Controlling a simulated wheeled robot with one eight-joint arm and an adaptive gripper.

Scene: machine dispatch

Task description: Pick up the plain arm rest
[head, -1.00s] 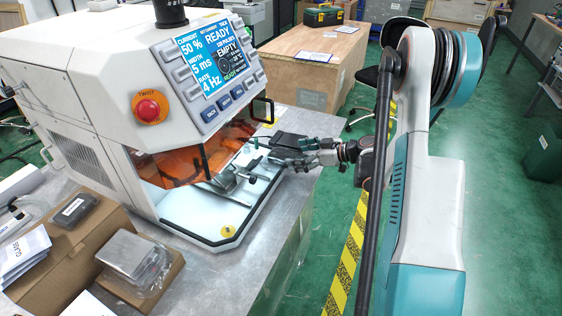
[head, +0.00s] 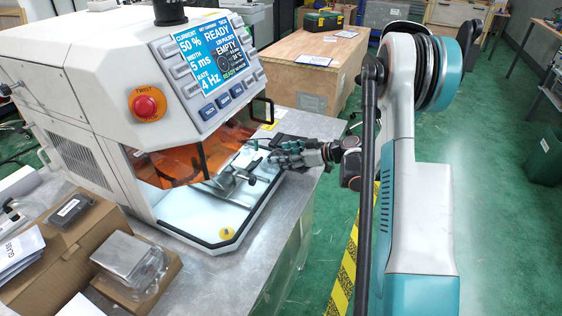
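My gripper (head: 284,155) is at the open right side of the white machine, above the front edge of its lit work bay. Its fingers point left into the bay; they are small and overlap dark parts, so I cannot tell whether they are open or holding something. A flat dark pad (head: 287,138) shows just behind the fingers and may be an arm rest; touching or apart is unclear. A grey metal fixture (head: 228,186) stands in the bay, left of my gripper. I cannot tell for sure which piece is the plain arm rest.
The machine's orange shield (head: 170,165) hangs over the bay, and its red button (head: 146,104) is on the front. Cardboard boxes (head: 70,262) and a wrapped metal case (head: 128,262) are at the lower left. The metal table (head: 262,232) is bare at the front right.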

